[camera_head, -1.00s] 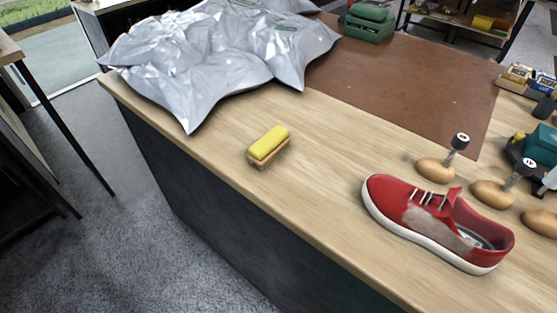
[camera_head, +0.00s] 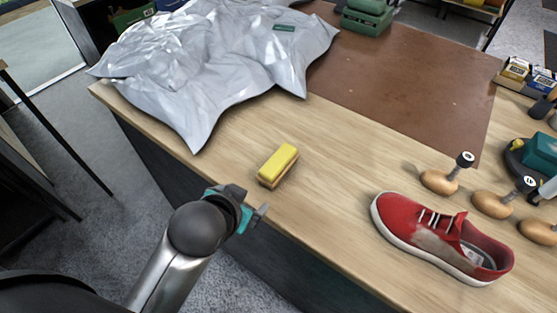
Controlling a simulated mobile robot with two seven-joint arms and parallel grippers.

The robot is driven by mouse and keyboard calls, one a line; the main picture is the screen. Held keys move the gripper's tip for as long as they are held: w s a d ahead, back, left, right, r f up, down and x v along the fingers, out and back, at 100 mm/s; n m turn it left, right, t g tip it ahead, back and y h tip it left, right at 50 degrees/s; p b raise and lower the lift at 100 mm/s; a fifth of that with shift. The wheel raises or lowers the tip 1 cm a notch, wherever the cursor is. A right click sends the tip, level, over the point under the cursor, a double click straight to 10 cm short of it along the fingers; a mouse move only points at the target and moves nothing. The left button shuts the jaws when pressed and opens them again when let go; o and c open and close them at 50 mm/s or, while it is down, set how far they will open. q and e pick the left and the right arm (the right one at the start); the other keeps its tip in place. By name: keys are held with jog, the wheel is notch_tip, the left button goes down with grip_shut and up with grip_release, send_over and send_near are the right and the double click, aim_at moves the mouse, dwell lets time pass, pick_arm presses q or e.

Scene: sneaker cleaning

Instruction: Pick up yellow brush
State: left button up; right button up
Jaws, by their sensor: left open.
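The yellow brush (camera_head: 278,164) lies on the wooden table (camera_head: 330,200) near its front-left edge. It has a yellow top and a tan lower part. My left gripper (camera_head: 255,207) is below and slightly left of the brush in the head view, by the table's edge. It is open, with nothing seen between its fingers, and it is apart from the brush. My right gripper is not in view.
A red sneaker (camera_head: 410,222) with a greyish patch stands at the right. Wooden shoe trees (camera_head: 440,181) stand beyond it. A crumpled silver sheet (camera_head: 200,75) covers the table's far left, beside a brown mat (camera_head: 400,85). The table around the brush is clear.

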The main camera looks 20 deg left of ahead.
pick_arm(q)
jog(key=w+d+r+m+t+h, duration=0.35)
jog(key=w+r+t, duration=0.3)
jog(key=r, duration=0.45)
jog(key=w+d+r+m+t+h, duration=0.25)
jog(key=w+d+r+t, duration=0.25)
jog(key=w+r, duration=0.5)
jog(key=s+d+r+m+g+h, duration=0.3)
jog(key=s+d+r+m+h, duration=0.2)
jog(key=d+r+m+h, duration=0.65)
jog(key=s+d+f+m+g+h, duration=0.4)
jog(key=s+d+m+g, duration=0.2)
jog(key=m+g, duration=0.9)
jog(key=m+g+y, duration=0.2)
jog(key=m+y, duration=0.3)
jog(key=y, duration=1.6)
send_near(278, 159)
jog(key=shift+t, duration=0.25)
jog(key=f, duration=0.2)
jog(key=s+f, duration=0.1)
jog(key=f, duration=0.1)
jog(key=shift+f, duration=0.25)
jog(key=shift+w+f, duration=0.15)
jog(key=shift+f, duration=1.25)
jog(key=shift+w+f, duration=0.15)
jog(key=shift+f, duration=1.3)
jog(key=c, duration=1.5)
